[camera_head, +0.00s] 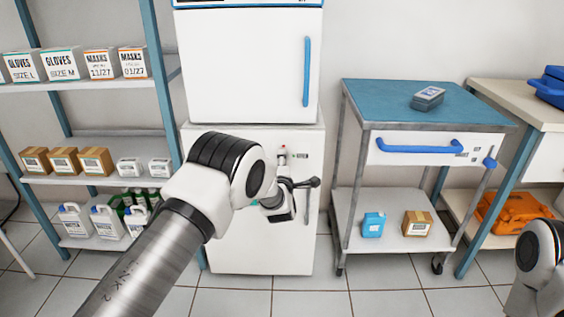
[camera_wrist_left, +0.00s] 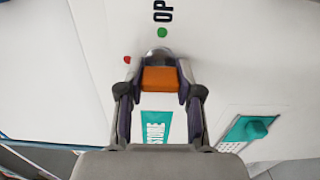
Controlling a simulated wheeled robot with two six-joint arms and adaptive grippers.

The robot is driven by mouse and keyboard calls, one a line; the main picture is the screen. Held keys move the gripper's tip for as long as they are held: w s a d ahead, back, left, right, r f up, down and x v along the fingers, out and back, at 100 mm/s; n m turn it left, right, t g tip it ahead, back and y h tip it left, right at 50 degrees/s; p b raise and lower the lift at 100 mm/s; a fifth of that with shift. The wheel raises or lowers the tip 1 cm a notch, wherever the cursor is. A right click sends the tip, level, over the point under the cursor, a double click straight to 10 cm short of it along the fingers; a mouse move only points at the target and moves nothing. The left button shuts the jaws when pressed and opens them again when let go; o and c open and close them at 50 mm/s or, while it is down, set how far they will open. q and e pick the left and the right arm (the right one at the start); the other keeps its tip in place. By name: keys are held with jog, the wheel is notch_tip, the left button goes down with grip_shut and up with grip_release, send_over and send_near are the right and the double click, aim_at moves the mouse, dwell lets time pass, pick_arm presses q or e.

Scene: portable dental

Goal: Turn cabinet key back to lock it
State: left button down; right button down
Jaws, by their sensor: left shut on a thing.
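The white lower cabinet (camera_head: 232,247) stands against the wall, its door closed as far as I can see. In the left wrist view, the key's orange head (camera_wrist_left: 160,79) sits between the fingers of my left gripper (camera_wrist_left: 157,72), in front of a round metal lock (camera_wrist_left: 160,52). The gripper is shut on the key. A green dot (camera_wrist_left: 162,32) beside "OP" lettering lies straight beyond the lock; a red dot (camera_wrist_left: 127,59) lies to its left. In the head view my left gripper (camera_head: 290,187) is at the cabinet front; the key is hidden there. My right gripper is out of view.
A vertical handle (camera_head: 307,207) is right of my left gripper. A white upper unit (camera_head: 245,65) stands on the cabinet. A shelf rack (camera_head: 158,75) is left; a blue-topped cart (camera_head: 385,98) is right. Bare tiled floor lies in front.

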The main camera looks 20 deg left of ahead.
pick_arm(q)
jog(key=c, duration=0.8)
grip_release()
jog(key=shift+o, duration=0.2)
jog(key=v, duration=1.2)
